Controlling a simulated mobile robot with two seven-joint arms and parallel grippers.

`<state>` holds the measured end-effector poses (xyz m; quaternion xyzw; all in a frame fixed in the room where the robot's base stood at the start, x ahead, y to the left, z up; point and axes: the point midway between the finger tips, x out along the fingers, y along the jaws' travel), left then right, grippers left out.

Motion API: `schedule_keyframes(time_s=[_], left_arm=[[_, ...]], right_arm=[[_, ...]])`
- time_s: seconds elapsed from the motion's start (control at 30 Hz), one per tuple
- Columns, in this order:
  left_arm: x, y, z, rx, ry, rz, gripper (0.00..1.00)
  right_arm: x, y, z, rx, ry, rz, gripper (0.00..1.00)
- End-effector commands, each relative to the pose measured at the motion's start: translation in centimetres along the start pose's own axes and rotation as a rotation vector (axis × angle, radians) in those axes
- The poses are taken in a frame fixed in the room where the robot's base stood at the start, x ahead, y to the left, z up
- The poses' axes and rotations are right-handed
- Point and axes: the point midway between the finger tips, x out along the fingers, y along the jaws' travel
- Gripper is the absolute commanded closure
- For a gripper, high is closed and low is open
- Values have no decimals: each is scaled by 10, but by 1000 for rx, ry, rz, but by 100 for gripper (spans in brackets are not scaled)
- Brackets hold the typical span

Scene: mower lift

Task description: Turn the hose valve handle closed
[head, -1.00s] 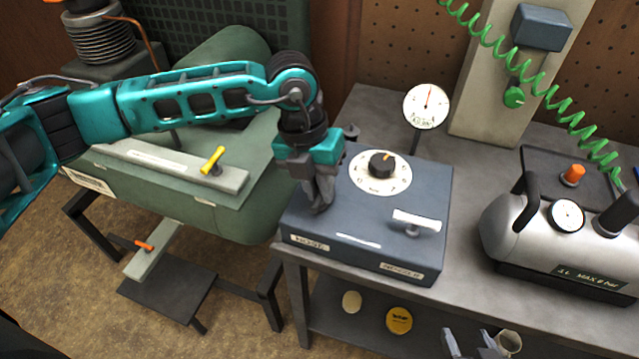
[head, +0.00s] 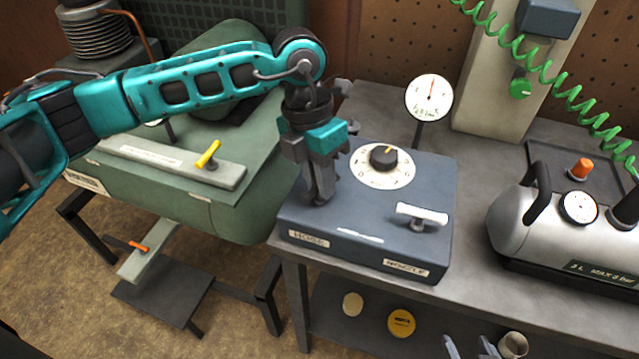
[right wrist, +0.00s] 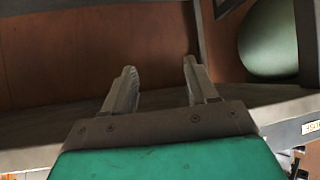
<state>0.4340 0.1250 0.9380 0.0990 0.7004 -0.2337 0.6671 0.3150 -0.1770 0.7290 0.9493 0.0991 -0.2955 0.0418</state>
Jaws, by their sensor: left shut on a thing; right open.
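The blue-grey valve box (head: 320,222) sits on the grey bench, with a HOSE label (head: 308,239) at its front left and a NOZZLE label (head: 405,267) at its front right. My left gripper (head: 321,198) points down onto the box top behind the HOSE label. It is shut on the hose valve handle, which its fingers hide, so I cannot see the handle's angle. The white nozzle handle (head: 421,214) lies roughly crosswise on the right. My right gripper (right wrist: 159,72) is open and empty in the right wrist view; its fingertips show at the head view's bottom edge.
A black dial knob (head: 383,157) and a round gauge (head: 429,98) stand behind the handles. A silver air tank (head: 530,225) stands to the right. A green case with a yellow lever (head: 208,154) is to the left. A green coiled hose (head: 540,75) hangs at upper right.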

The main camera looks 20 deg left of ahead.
Motion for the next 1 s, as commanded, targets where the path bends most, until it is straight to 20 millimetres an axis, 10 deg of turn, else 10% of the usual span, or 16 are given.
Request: schedule_keyframes(time_s=[1.0], left_arm=[[2,-4,3,915,179,2,100]], right_arm=[[35,-19,22,11,10,-50,42]])
